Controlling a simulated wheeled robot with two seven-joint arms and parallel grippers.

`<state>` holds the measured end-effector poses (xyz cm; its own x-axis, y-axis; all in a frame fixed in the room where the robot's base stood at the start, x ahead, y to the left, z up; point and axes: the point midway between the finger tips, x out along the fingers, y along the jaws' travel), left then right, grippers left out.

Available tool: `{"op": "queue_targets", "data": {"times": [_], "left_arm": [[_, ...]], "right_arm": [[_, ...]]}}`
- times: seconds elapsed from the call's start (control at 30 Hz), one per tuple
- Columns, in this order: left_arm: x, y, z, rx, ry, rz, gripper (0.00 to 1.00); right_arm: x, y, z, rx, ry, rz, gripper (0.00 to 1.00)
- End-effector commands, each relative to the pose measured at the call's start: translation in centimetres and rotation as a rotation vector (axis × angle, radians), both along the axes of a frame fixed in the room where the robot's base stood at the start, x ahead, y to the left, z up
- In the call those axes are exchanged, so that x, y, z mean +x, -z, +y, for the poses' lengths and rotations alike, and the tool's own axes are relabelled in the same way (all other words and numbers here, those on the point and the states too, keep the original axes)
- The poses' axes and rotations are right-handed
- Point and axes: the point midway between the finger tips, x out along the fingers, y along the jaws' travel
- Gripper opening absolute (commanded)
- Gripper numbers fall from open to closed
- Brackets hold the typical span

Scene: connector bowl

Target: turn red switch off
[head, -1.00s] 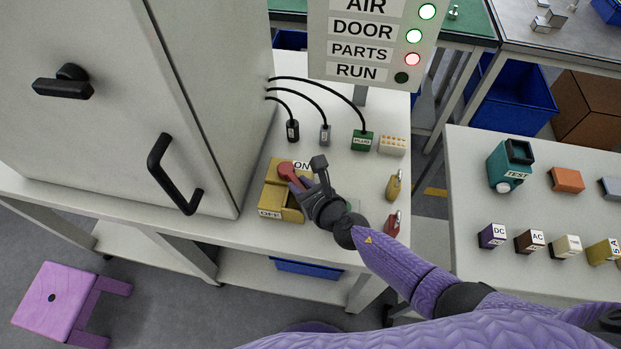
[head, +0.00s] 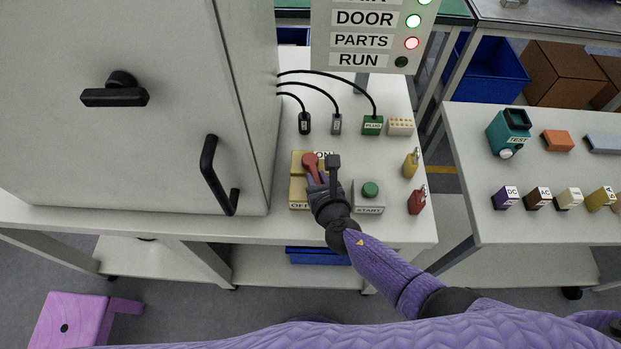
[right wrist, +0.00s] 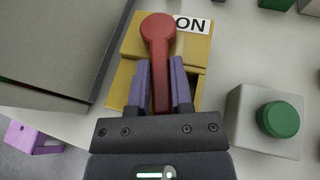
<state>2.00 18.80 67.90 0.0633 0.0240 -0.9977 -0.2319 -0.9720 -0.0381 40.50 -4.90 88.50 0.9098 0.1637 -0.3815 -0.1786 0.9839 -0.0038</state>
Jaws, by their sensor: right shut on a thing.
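The red switch (head: 310,160) is a lever on a yellow box (head: 298,190) with an ON label at its far end and an OFF label at its near end. In the right wrist view the lever's round red head (right wrist: 158,28) lies beside the ON label. My right gripper (head: 318,181) is over the yellow box, and its purple fingers (right wrist: 160,85) are shut on the lever's red arm from both sides. The gripper hides part of the box in the head view. My left gripper is not in view.
A green START button (head: 370,189) stands just right of the switch box. A red padlock (head: 416,200) and a yellow padlock (head: 411,164) are further right. The cabinet with its black handle (head: 215,180) stands close on the left. Cabled connectors and a green plug (head: 372,125) lie behind.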

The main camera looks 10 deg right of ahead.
Motion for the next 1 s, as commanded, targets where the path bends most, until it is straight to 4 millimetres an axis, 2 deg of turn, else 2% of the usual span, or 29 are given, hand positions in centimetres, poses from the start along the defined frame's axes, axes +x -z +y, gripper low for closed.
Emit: {"op": "queue_targets", "data": {"times": [0.5,1.0], "left_arm": [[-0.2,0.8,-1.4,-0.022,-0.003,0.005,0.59],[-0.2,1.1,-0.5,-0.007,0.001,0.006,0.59]], "right_arm": [[0.0,0.1,1.5,0.004,0.265,0.000,0.00],[-0.1,0.0,1.7,0.002,0.328,0.001,0.00]]}}
